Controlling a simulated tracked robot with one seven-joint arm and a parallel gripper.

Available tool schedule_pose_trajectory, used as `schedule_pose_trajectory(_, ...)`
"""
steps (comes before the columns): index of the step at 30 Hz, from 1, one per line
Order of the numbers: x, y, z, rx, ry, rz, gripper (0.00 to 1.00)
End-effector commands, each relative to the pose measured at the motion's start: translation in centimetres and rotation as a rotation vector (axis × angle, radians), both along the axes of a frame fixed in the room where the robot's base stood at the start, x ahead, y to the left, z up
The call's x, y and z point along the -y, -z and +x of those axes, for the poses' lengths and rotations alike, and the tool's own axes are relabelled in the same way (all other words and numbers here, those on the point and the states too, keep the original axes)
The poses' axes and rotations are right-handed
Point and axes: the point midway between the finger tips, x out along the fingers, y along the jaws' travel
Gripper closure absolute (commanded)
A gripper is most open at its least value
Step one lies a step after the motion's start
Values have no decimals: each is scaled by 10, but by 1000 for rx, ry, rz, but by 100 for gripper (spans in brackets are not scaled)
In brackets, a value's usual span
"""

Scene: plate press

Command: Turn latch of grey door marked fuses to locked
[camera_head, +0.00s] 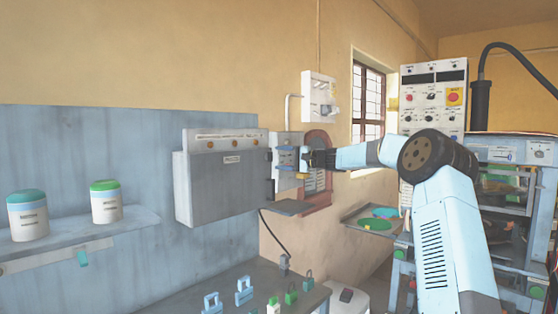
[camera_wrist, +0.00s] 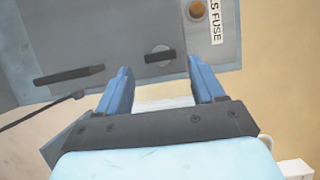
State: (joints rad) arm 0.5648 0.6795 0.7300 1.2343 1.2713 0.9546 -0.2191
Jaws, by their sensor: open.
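The grey door (camera_head: 212,190) is on a wall box left of my gripper (camera_head: 287,158). Its label is too small to read in the head view. In the wrist view the grey door face (camera_wrist: 110,35) fills the upper part, and a label (camera_wrist: 215,20) reads "LS FUSE", cut off by the frame. The latch (camera_wrist: 160,56) is a short dark bar on a round grey base, lying almost level in the picture. My gripper (camera_wrist: 160,72) is open, with the latch showing between its blue fingertips. I cannot tell whether the fingers touch it. The latch is not discernible in the head view.
A long dark handle (camera_wrist: 68,75) lies left of the latch, and a brown round lamp (camera_wrist: 197,9) is above. Two lidded jars (camera_head: 28,215) stand on the left shelf. Several padlocks (camera_head: 244,289) are on the bench below.

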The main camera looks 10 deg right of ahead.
Motion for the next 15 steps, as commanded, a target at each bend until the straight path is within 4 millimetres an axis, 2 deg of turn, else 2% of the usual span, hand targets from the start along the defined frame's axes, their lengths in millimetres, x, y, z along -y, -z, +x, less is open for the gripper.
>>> schedule_pose_trajectory(9,57,1,-29,-2,5,-1,32)
schedule_pose_trajectory(15,87,3,-46,-3,4,-1,32)
